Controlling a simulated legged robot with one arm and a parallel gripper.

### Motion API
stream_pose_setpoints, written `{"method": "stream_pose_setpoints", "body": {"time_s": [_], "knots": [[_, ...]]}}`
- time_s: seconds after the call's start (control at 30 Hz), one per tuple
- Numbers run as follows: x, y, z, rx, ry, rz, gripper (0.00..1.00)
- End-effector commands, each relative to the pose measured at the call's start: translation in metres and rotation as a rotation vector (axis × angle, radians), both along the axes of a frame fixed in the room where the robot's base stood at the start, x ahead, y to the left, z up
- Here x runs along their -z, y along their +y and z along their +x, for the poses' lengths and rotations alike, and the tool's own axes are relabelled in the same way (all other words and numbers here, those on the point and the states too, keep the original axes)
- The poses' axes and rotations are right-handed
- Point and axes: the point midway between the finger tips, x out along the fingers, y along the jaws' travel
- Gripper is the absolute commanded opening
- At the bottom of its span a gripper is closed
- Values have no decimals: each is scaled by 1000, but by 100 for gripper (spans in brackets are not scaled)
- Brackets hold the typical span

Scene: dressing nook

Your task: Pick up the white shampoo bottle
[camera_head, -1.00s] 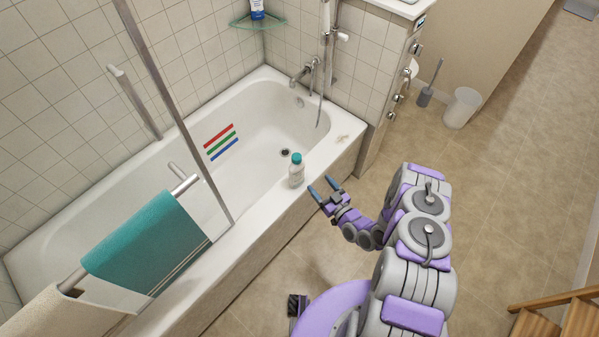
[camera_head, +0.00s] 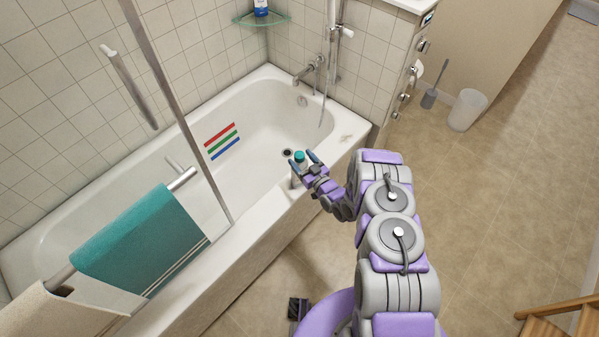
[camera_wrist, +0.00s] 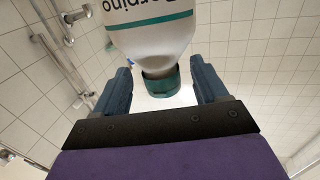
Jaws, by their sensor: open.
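The white shampoo bottle with a teal cap (camera_head: 299,157) stands on the near rim of the bathtub (camera_head: 257,222). A gap shows between the cap and each finger.
A glass shower screen with a metal post (camera_head: 178,110) and a rail with a teal towel (camera_head: 140,240) stand left of the bottle. A white bin (camera_head: 467,110) and a toilet brush (camera_head: 430,97) stand at the back right. Wooden steps (camera_head: 560,320) are at lower right.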

Motion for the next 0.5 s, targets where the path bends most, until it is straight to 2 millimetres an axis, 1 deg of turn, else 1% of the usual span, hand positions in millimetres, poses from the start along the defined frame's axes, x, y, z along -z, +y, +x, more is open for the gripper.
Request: {"method": "stream_pose_setpoints", "body": {"time_s": [0.03, 0.2, 0.3, 0.5], "knots": [[5, 8, 6, -5, -3, -2, 73], [3, 21, 23, -3, -6, 0, 73], [2, 24, 28, -1, -5, 2, 73], [1, 23, 28, 0, -2, 2, 73]]}}
